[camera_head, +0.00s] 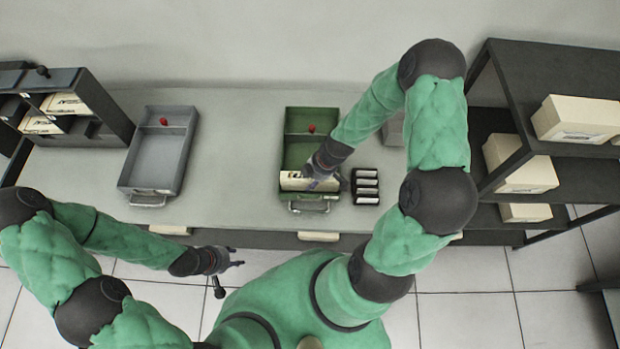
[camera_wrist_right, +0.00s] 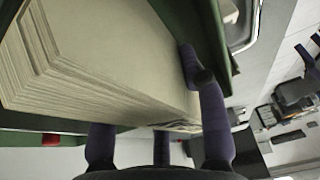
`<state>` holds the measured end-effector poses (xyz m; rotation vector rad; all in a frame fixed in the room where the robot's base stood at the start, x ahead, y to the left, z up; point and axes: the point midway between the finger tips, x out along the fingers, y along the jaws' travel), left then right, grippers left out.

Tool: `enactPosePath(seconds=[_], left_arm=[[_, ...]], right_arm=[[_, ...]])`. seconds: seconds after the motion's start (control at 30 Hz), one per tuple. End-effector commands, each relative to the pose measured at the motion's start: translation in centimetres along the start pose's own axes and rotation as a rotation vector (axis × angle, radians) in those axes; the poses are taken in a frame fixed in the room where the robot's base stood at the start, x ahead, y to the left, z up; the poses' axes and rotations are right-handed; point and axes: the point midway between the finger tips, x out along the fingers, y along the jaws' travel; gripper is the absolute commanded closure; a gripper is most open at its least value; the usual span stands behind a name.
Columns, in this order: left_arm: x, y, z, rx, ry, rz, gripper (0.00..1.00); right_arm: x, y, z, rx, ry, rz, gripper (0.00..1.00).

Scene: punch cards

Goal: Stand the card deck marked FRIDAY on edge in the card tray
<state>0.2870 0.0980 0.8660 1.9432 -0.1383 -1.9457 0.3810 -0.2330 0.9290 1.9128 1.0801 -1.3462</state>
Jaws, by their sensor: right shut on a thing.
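My right gripper (camera_head: 324,178) is shut on a cream card deck (camera_head: 297,182). The deck lies across the front end of the green tray (camera_head: 284,135), and its dark lettering is partly covered by the gripper. In the right wrist view, the deck (camera_wrist_right: 105,55) shows its layered card edges, with the purple fingers (camera_wrist_right: 165,110) around it and green tray walls close by. Whether it rests on the tray floor is unclear. My left gripper (camera_head: 225,262) is empty in front of the table edge; its finger opening is too small to judge.
A grey tray (camera_head: 133,160) stands to the left. A black rack with white pieces (camera_head: 366,187) is just right of the green tray. A dark shelf with lettered decks (camera_head: 65,103) is at far left; shelves with cream boxes (camera_head: 575,118) are at right.

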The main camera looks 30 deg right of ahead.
Motion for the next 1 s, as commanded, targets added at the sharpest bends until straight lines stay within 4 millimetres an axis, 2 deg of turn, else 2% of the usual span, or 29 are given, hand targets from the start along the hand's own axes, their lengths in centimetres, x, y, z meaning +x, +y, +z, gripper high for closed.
enactPosePath(seconds=[0.07,0.1,0.17,0.2,0.5,0.63,0.77,1.0], left_arm=[[0.0,0.0,0.0,0.0,0.0,0.0,0.6],[0.0,0.0,0.0,0.0,0.0,0.0,0.6],[0.0,0.0,0.0,0.0,0.0,0.0,0.6],[0.0,0.0,0.0,0.0,0.0,0.0,0.6],[0.0,0.0,0.0,0.0,0.0,0.0,0.6],[0.0,0.0,0.0,0.0,0.0,0.0,0.6],[0.0,0.0,0.0,0.0,0.0,0.0,0.6],[0.0,0.0,0.0,0.0,0.0,0.0,0.6]], right_arm=[[-0.1,0.1,0.0,0.0,0.0,0.001,1.0],[-0.1,0.1,0.0,0.0,0.0,0.001,0.52],[-0.1,0.1,0.0,0.0,0.0,0.001,0.35],[-0.1,0.1,0.0,0.0,0.0,0.001,0.3],[0.0,0.0,0.0,0.001,0.0,0.0,0.3],[-0.7,0.1,0.0,0.002,0.001,0.002,0.3],[-2.5,0.2,0.0,0.0,0.001,0.004,0.3],[-7.3,0.2,0.0,0.0,0.001,0.006,0.3]])
